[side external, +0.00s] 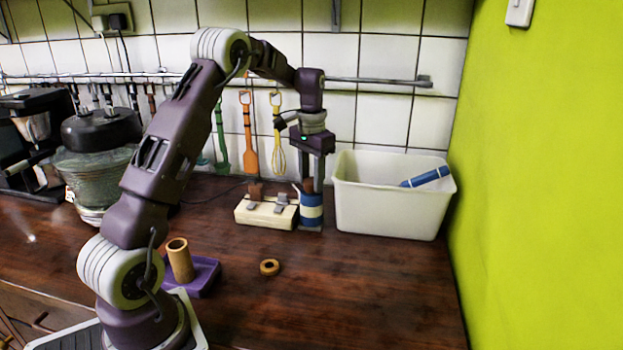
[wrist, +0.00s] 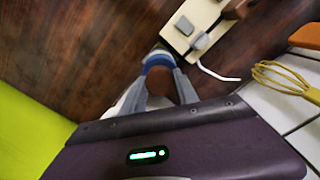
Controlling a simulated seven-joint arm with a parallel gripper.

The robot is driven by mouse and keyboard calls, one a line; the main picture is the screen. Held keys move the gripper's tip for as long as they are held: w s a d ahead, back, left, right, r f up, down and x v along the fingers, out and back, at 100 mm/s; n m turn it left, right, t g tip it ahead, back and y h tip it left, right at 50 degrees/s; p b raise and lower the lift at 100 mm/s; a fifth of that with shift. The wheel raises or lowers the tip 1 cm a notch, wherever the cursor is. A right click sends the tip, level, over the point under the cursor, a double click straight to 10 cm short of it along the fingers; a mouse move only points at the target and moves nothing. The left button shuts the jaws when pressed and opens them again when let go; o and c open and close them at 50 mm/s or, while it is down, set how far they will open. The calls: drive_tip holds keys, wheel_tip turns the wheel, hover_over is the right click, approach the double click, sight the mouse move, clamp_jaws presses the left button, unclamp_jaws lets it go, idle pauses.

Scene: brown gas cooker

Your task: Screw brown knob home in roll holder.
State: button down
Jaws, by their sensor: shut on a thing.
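The brown knob (side external: 308,185) sits at the top of an upright blue-and-white banded cylinder (side external: 311,209), which appears to be the roll holder. My gripper (side external: 312,180) points straight down over it, its fingers on either side of the knob and shut on it. In the wrist view the knob (wrist: 160,88) shows between my two grey fingers (wrist: 162,76), with the blue-and-white cylinder (wrist: 158,62) just beyond. Whether the knob is fully seated against the cylinder is hidden by the fingers.
A cream block (side external: 262,216) with grey clamps stands close left of the cylinder. A white bin (side external: 390,215) holding a blue roll (side external: 426,177) stands close right. A tan ring (side external: 269,267) and a purple base (side external: 205,274) with a tan tube (side external: 180,260) lie nearer. The front right counter is clear.

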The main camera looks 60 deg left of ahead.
drive_tip(key=m, duration=0.7)
drive_tip(key=shift+a+m, duration=0.1)
drive_tip(key=shift+m, duration=0.2)
drive_tip(key=c, duration=1.2)
unclamp_jaws()
drive_tip(key=shift+m, duration=1)
drive_tip(key=shift+c, duration=0.2)
drive_tip(key=o, duration=0.4)
wheel_tip(320, 180, up, 6)
drive_tip(key=shift+r, duration=0.55)
